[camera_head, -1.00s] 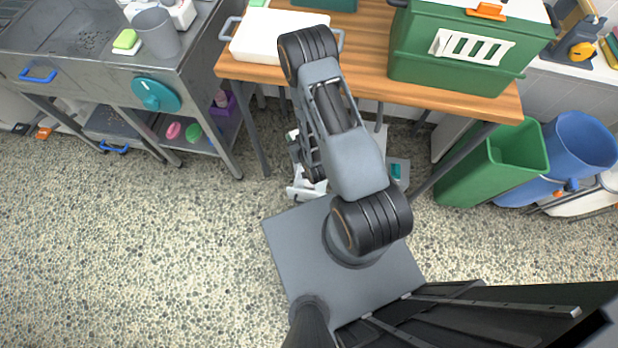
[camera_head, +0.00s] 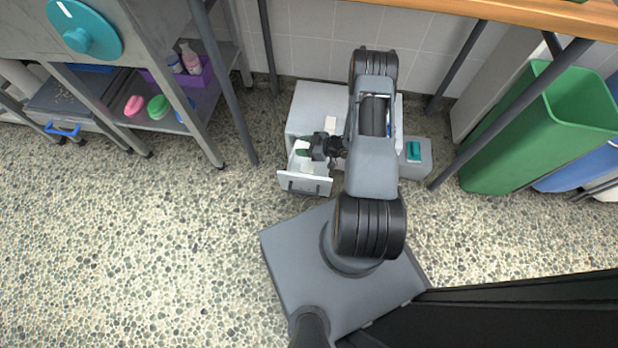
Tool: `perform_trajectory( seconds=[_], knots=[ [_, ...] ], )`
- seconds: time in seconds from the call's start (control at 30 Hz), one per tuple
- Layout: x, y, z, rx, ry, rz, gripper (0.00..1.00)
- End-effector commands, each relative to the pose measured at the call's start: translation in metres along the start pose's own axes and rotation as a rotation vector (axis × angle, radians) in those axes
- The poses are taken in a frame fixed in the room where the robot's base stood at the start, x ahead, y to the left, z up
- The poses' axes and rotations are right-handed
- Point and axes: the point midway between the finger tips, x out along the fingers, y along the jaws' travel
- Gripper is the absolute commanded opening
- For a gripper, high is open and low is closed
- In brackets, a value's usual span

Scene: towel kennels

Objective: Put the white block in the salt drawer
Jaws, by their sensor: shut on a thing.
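A small white-grey cabinet (camera_head: 318,98) stands on the floor under the wooden table. A drawer (camera_head: 304,184) with a dark handle is pulled out at its front left. My gripper (camera_head: 304,147) is over the rear part of the open drawer, fingers pointing left. It is shut on a small white block (camera_head: 301,145) at its tips. Something dark green shows just beside the block; I cannot tell what it is. The drawer's inside is pale and partly hidden by my gripper. I cannot read any label on the drawer.
A pale tag or block (camera_head: 331,123) lies on the cabinet's top. A grey box with a teal item (camera_head: 414,151) stands right of the cabinet. Table legs (camera_head: 222,80) flank the space. A green bin (camera_head: 520,130) stands at right. The floor (camera_head: 130,250) at left is clear.

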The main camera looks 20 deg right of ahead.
Motion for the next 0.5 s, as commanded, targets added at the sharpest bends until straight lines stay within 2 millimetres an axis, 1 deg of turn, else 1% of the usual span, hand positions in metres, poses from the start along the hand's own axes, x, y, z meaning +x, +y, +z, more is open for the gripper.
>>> perform_trajectory(
  seconds=[0.03, 0.1, 0.2, 0.33, 0.5],
  knots=[
    [0.003, 0.002, 0.023, -0.010, 0.001, -0.018, 0.01],
    [0.002, 0.003, 0.036, -0.021, 0.001, -0.047, 0.01],
    [0.000, 0.004, 0.050, -0.034, 0.002, -0.077, 0.01],
    [0.000, 0.004, 0.062, -0.041, 0.001, -0.098, 0.01],
    [0.007, 0.004, 0.083, -0.043, 0.001, -0.106, 0.01]
  ],
)
